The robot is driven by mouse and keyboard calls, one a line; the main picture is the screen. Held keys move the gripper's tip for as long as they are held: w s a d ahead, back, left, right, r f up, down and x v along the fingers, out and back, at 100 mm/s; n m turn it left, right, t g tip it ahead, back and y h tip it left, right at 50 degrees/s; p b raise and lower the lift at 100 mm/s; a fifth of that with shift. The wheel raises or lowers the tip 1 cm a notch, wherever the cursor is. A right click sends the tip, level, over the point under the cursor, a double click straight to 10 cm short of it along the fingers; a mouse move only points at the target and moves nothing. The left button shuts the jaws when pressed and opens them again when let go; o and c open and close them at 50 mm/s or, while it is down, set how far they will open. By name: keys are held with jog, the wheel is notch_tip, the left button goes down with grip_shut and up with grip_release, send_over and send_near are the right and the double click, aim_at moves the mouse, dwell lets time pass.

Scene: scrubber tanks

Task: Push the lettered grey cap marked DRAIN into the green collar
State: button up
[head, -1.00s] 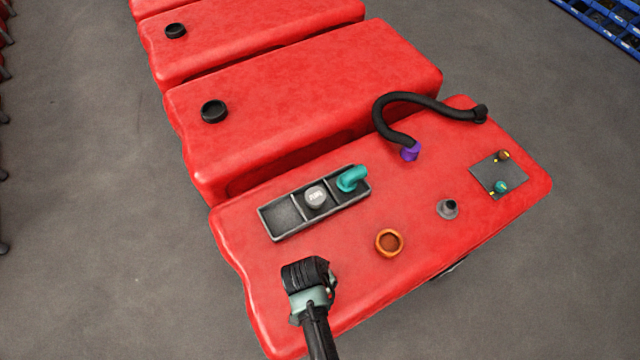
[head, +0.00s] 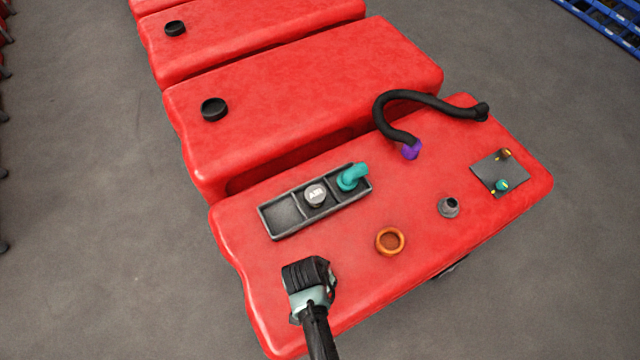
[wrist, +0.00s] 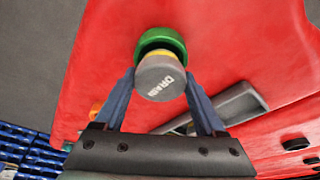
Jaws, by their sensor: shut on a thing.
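The grey cap (wrist: 160,84) lettered DRAIN is between my gripper's two fingers in the wrist view. My gripper (wrist: 160,76) is shut on it. The green collar (wrist: 162,38) is just beyond the cap, on the red tank. A yellow band shows between cap and collar, so the cap does not look flush with it. The cap's far end is hidden, and I cannot tell how deep it sits. In the head view my gripper (head: 309,277) is over the near left part of the tank and hides cap and collar.
On the red tank (head: 340,255) are a dark tray (head: 284,214) holding another lettered grey cap (head: 315,194) and a teal elbow (head: 352,177), an orange collar (head: 390,241), a grey fitting (head: 448,207), a black hose (head: 420,97) with purple end, and a dark plate (head: 490,170).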

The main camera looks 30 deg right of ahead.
jog(key=shift+f+b, duration=0.45)
jog(key=shift+f, duration=0.2)
dwell(0.6)
jog(key=shift+s+f, duration=0.15)
dwell(0.6)
